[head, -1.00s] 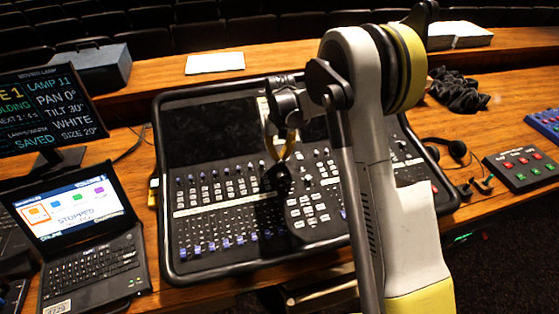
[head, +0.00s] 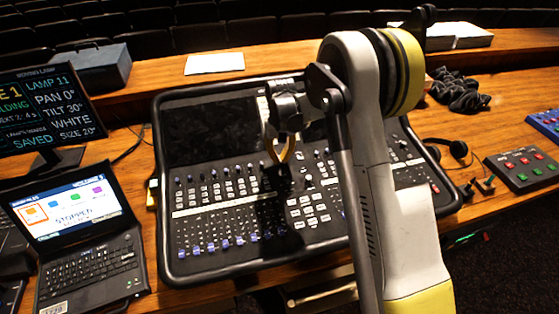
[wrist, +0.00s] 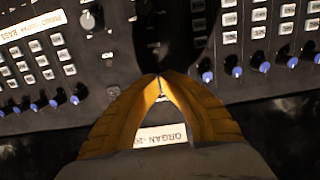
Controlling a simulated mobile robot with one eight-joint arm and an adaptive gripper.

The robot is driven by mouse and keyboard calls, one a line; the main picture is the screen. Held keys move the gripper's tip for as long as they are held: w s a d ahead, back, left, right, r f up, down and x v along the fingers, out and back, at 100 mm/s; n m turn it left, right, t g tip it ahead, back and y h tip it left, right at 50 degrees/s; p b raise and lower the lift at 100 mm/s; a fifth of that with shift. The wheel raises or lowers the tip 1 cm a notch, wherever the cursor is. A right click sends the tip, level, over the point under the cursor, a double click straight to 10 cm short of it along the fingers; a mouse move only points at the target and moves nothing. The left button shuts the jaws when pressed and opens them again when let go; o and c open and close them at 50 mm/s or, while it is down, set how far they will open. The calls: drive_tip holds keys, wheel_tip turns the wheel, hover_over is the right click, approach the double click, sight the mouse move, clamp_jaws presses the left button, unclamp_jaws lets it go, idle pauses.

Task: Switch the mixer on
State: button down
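The mixer (head: 310,248) is a large black desk in the middle of the head view, with a dark upper panel, rows of pale buttons and blue-capped faders. No lit display shows on it. My gripper (head: 279,163) is over its middle, pointing down. In the wrist view my gripper (wrist: 160,77) has its two yellow fingers meeting at the tips, with nothing visible held. A pale label reading "ORGAN" (wrist: 161,136) shows between the fingers. Dark shadow lies ahead of the tips, and I cannot tell whether they touch the panel. I cannot make out a power switch.
A laptop (head: 92,262) showing "STOPPED" and a monitor (head: 45,110) stand at the left. Headphones (head: 457,150) and a small button box (head: 522,170) lie at the right. A white paper (head: 215,64) lies on the ledge behind. My arm hides part of the mixer's right side.

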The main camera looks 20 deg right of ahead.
drive_tip(key=shift+f, duration=0.4)
drive_tip(key=shift+r, duration=0.1)
drive_tip(key=shift+r+p, duration=1.6)
drive_tip(key=shift+r, duration=1.8)
